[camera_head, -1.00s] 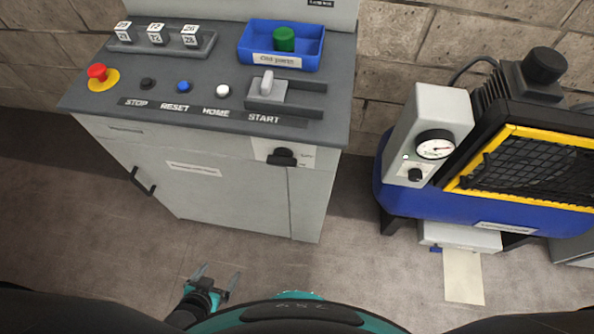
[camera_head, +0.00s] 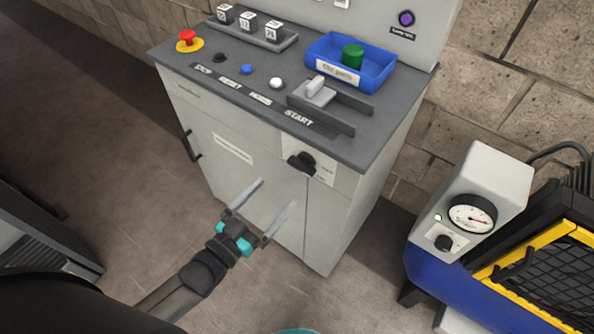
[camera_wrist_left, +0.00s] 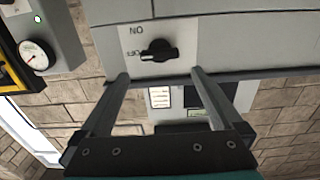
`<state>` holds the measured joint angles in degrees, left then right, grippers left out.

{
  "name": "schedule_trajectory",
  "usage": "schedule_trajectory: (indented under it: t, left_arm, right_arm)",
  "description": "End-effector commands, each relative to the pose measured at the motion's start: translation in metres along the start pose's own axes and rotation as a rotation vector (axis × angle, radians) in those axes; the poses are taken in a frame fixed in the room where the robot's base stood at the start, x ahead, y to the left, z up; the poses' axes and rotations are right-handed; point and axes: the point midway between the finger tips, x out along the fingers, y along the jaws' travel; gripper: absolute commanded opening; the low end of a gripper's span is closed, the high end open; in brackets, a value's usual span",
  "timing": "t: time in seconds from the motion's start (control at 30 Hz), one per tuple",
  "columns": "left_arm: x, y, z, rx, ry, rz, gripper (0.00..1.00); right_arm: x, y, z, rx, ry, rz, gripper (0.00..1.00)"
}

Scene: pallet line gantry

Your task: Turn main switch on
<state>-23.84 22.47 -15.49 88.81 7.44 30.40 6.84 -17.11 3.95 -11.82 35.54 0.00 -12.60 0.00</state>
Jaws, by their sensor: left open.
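The main switch (camera_head: 302,162) is a black rotary knob on a white plate at the upper right of the grey cabinet's front. In the left wrist view the switch (camera_wrist_left: 159,50) sits above and between my fingers; its plate shows "ON" and what looks like "OFF", upside down, and the knob's pointer lies toward the latter. My left gripper (camera_head: 262,215) is open and empty in front of the cabinet, below and left of the switch, apart from it. The same gripper (camera_wrist_left: 165,105) shows its two spread fingers in the wrist view. My right gripper is not in view.
A blue compressor with a gauge (camera_head: 471,215) stands at the right. Floor before the cabinet is clear.

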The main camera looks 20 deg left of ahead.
Motion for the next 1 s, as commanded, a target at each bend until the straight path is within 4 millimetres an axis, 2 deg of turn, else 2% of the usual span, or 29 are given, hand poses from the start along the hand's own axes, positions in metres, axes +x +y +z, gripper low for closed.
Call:
schedule_trajectory:
  t: [0.03, 0.2, 0.5, 0.7, 0.93, 1.0]
  left_arm:
    - [0.011, 0.000, 0.000, 0.000, 0.004, 0.000, 1.00]
    - [0.044, 0.000, 0.000, 0.000, 0.002, 0.000, 1.00]
    - [0.085, 0.000, 0.001, -0.001, -0.001, 0.000, 1.00]
    - [0.093, 0.000, 0.001, 0.000, -0.002, 0.000, 1.00]
    - [0.093, 0.000, 0.001, 0.000, -0.003, -0.001, 1.00]
    - [0.093, 0.000, 0.001, 0.000, -0.003, -0.001, 0.93]
  right_arm:
    - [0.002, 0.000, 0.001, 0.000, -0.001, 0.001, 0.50]
    - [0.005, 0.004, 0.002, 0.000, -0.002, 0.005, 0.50]
    - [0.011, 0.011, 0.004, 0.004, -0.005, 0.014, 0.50]
    - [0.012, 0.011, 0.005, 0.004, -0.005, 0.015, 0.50]
    - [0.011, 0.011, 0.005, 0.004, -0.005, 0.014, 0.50]
    - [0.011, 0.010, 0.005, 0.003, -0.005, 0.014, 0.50]
